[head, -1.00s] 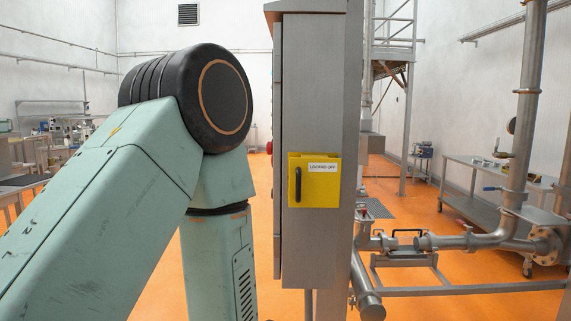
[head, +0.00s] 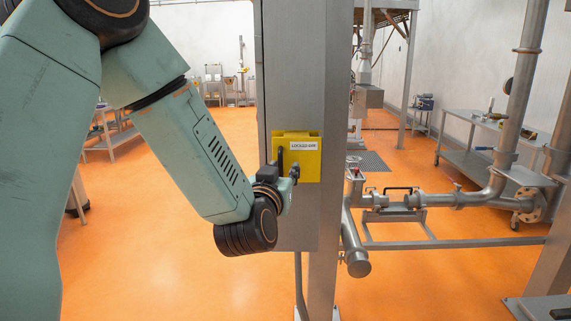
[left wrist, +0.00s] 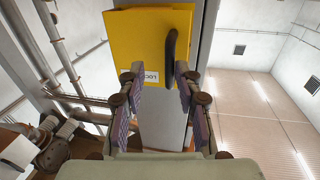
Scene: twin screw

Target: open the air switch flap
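The yellow air switch flap (head: 308,163) sits on the side of a grey metal cabinet, with a "LOCKED OFF" label and a black handle (head: 280,160) at its left. It looks closed. My left gripper (head: 293,170) is in front of the flap's lower left, partly hiding it. In the left wrist view the flap (left wrist: 140,40) appears upside down, and its black handle (left wrist: 171,52) lies in line with the gap between the fingers, nearer the right one. The left gripper (left wrist: 158,78) is open; I cannot tell whether it touches the handle. My right gripper is out of view.
The tall grey cabinet (head: 290,60) stands on a post in the middle. Steel pipes (head: 440,199) and a metal table (head: 485,160) are at the right.

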